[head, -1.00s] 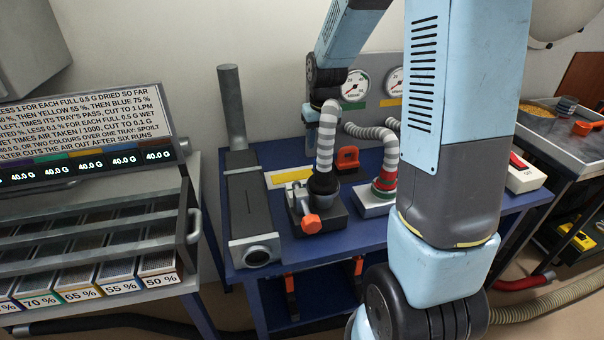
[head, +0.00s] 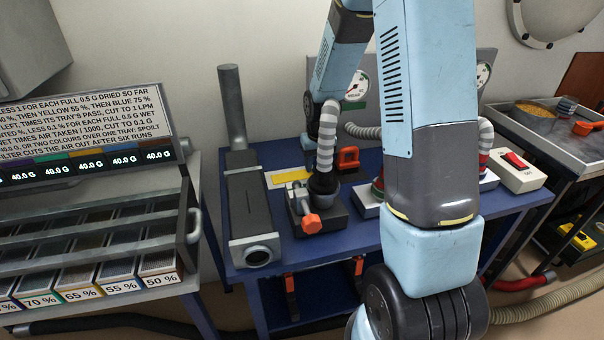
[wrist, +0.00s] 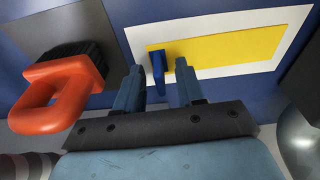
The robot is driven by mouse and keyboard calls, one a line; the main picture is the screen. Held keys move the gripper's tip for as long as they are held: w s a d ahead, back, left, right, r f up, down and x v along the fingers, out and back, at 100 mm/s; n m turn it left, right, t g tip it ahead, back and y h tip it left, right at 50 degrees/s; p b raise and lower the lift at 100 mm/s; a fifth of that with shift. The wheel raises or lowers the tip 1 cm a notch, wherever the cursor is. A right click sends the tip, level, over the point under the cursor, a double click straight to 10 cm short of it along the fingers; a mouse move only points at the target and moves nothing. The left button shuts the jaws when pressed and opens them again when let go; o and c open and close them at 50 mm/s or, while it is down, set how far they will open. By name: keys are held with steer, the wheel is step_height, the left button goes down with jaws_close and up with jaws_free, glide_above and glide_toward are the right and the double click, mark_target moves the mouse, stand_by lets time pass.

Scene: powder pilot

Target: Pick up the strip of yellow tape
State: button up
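The strip of yellow tape (head: 290,176) lies at the back of the blue bench, between the grey tube-topped box and the striped hose. In the wrist view the yellow tape (wrist: 222,50) lies flat on a white backing (wrist: 269,65). A small upright blue tab (wrist: 158,74) stands at its left end. My gripper (wrist: 158,88) is open, its two fingers pointing toward the tape with the tab in line with the gap between them. Nothing is held. In the head view the fingers are hidden behind the hose and arm.
An orange handle on a black block (wrist: 62,92) sits close left of the fingers; it also shows in the head view (head: 348,158). The striped hose (head: 326,140) rises from a black fixture with an orange knob (head: 311,223). A grey box (head: 251,205) stands left of the tape.

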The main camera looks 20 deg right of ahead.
steer(key=shift+c, duration=0.4)
jaws_close()
